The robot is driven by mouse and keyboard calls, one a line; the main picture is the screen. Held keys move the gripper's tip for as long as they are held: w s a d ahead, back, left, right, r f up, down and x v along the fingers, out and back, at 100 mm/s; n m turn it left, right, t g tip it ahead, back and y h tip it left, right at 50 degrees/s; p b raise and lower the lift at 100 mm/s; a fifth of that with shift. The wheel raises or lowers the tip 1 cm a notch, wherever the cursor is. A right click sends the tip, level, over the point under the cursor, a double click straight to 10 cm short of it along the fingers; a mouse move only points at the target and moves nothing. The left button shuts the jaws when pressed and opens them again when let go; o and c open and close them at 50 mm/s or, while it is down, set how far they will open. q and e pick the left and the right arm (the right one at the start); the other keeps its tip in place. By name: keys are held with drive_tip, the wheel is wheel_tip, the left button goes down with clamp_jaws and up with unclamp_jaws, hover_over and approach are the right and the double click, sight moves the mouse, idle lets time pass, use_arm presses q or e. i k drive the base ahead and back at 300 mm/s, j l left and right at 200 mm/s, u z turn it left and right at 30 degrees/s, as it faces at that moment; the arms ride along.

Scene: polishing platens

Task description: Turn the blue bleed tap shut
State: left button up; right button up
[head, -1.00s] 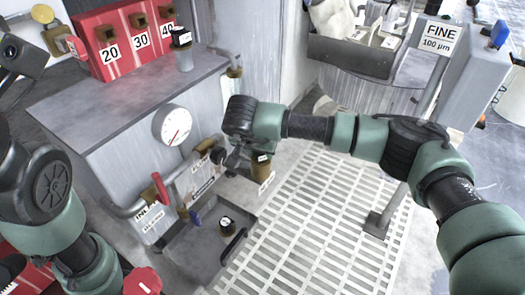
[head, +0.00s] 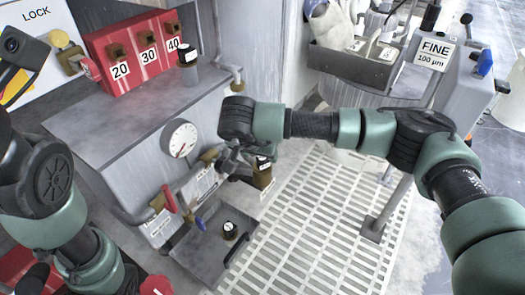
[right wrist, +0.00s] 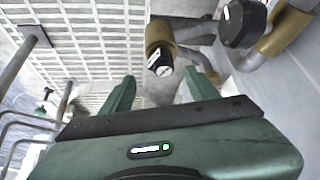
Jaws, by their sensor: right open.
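The blue bleed tap (head: 200,223) shows in the head view as a small blue lever at the low pipework, above the grey drip tray (head: 195,262). My right gripper (head: 232,164) is up and to the right of it, pointing down beside the pipe and the brown filter bowl (head: 263,174). It is apart from the tap. In the right wrist view my right gripper (right wrist: 160,90) has its two green fingers spread, with a brass-coloured body with a small dial (right wrist: 160,60) seen beyond and between them. I cannot pick out the blue tap there. My left arm shows, but its gripper is out of view.
A red-handled valve (head: 169,199) and a white pressure gauge (head: 180,139) are left of my right gripper. A dark knob (right wrist: 243,22) is close in the right wrist view. Open floor grating (head: 310,220) lies to the right.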

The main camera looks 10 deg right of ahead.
sight(200, 224)
drive_tip(key=k+l, duration=0.25)
drive_tip(key=k, duration=0.2)
drive_tip(key=k+l, duration=0.3)
drive_tip(key=k, duration=0.15)
drive_tip(key=k+l, duration=0.25)
drive_tip(key=k, duration=0.25)
